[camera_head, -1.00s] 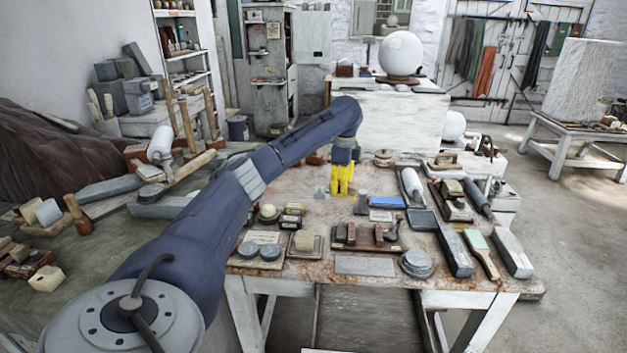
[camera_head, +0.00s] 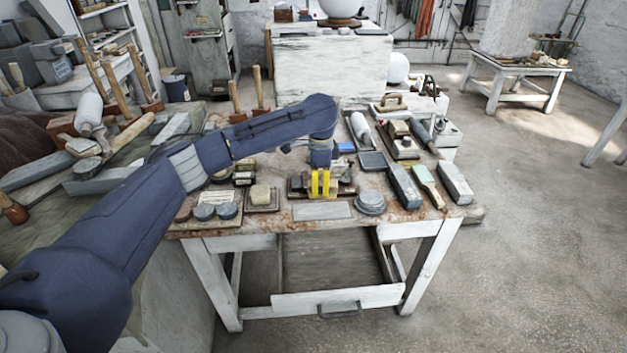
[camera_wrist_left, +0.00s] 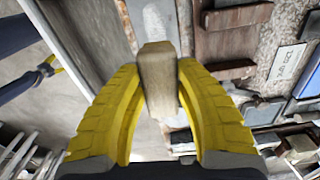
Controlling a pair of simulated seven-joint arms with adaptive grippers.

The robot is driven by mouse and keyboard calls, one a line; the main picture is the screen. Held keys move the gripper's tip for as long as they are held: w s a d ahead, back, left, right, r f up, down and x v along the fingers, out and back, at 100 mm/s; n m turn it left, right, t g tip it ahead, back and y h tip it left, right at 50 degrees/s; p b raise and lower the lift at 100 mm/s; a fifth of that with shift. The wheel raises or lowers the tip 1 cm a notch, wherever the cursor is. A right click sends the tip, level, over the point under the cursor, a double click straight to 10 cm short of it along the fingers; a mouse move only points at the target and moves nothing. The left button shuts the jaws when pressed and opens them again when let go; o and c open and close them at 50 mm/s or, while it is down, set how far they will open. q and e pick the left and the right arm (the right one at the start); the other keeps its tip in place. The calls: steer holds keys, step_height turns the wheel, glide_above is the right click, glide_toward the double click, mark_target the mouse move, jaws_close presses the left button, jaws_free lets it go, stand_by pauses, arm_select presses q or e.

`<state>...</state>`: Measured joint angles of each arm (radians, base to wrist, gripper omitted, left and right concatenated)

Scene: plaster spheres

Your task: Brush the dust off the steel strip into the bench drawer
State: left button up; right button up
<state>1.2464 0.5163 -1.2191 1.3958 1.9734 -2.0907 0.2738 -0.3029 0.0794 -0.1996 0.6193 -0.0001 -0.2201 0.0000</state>
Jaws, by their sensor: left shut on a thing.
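The steel strip (camera_head: 322,211) is a flat grey plate lying near the table's front edge. The bench drawer (camera_head: 338,298) stands pulled out below that edge, with a dark, bare inside. My left gripper (camera_head: 320,184) has yellow fingers and is just behind the strip in the head view. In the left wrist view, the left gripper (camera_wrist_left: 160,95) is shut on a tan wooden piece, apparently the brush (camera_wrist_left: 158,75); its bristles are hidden. Dust on the strip cannot be made out. My right gripper (camera_wrist_left: 52,65) shows small at the left of the wrist view, its opening unclear.
Long grey blocks (camera_head: 404,187) and a green-topped brush (camera_head: 428,184) lie further right. The floor right of the table is clear.

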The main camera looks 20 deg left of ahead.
arm_select(q)
steer(key=shift+f, duration=2.95)
steer(key=shift+f, duration=0.35)
steer(key=shift+w+d, duration=0.2)
steer(key=shift+d, duration=0.3)
steer(key=shift+w+d, duration=0.15)
steer(key=shift+d, duration=0.35)
steer(key=shift+a, duration=0.1)
steer(key=shift+s+a, duration=0.25)
steer(key=shift+a, duration=0.4)
steer(key=shift+s+a, duration=0.25)
steer(key=shift+a, duration=0.45)
steer(key=shift+s+a, duration=0.25)
steer(key=shift+a, duration=0.4)
steer(key=shift+w+d, duration=0.25)
steer(key=shift+d, duration=0.45)
steer(key=shift+w+d, duration=0.25)
steer(key=shift+d, duration=0.45)
steer(key=shift+w+d, duration=0.25)
steer(key=shift+d, duration=0.45)
steer(key=shift+a, duration=0.1)
